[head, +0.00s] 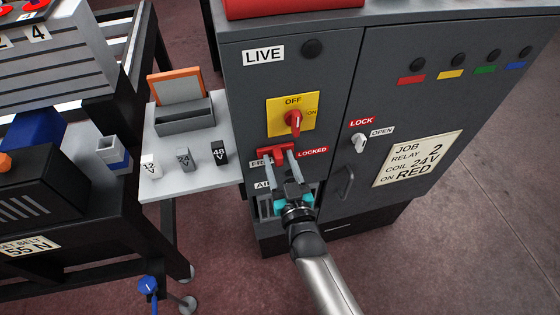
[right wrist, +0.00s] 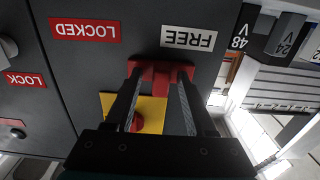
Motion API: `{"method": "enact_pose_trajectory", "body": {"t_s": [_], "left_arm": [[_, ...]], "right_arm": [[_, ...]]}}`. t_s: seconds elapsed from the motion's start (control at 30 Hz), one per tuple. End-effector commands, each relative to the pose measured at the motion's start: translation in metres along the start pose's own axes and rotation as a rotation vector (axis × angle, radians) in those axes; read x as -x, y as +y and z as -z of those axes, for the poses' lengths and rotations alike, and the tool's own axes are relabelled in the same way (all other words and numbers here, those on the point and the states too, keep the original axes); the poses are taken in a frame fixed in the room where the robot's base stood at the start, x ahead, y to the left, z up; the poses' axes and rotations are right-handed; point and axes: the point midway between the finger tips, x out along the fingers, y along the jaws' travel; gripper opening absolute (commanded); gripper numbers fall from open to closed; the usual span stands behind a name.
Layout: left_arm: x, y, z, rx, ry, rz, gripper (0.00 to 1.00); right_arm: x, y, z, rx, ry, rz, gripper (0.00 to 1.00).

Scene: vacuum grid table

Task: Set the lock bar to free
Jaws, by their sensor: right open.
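The red lock bar (head: 277,152) is on the grey cabinet front, below the yellow switch plate, between the FREE label (head: 257,163) and the red LOCKED label (head: 313,153). My right gripper (head: 279,161) is open, with its two fingers reaching up to the bar. In the right wrist view, the red bar (right wrist: 160,70) shows between and behind the fingertips, beside the FREE label (right wrist: 188,39); the LOCKED label (right wrist: 85,30) is farther left. I cannot tell whether the fingers touch the bar. My left gripper is not in view.
Above the bar, a red switch handle (head: 294,122) sits on the yellow OFF/ON plate (head: 279,106). A white LOCK/OPEN knob (head: 358,139) and a door handle (head: 346,184) are to the right. A small shelf (head: 200,186) with 12V, 24V and 48V blocks stands left.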

Motion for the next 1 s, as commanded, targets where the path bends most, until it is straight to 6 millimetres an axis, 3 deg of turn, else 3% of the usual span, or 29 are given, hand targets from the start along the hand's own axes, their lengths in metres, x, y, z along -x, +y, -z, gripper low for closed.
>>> {"method": "enact_pose_trajectory", "body": {"t_s": [0.17,0.37,0.8,1.0], "left_arm": [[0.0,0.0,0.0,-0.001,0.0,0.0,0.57],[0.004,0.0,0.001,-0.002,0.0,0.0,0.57],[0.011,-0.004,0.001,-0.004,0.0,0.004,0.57],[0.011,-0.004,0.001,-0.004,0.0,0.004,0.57]], "right_arm": [[0.002,0.0,0.0,0.0,0.001,0.0,0.55],[0.022,0.0,0.0,0.0,-0.001,-0.001,0.55],[0.109,0.0,0.0,0.0,-0.002,0.001,0.55],[0.139,0.0,0.0,0.0,-0.002,0.001,0.55]]}}
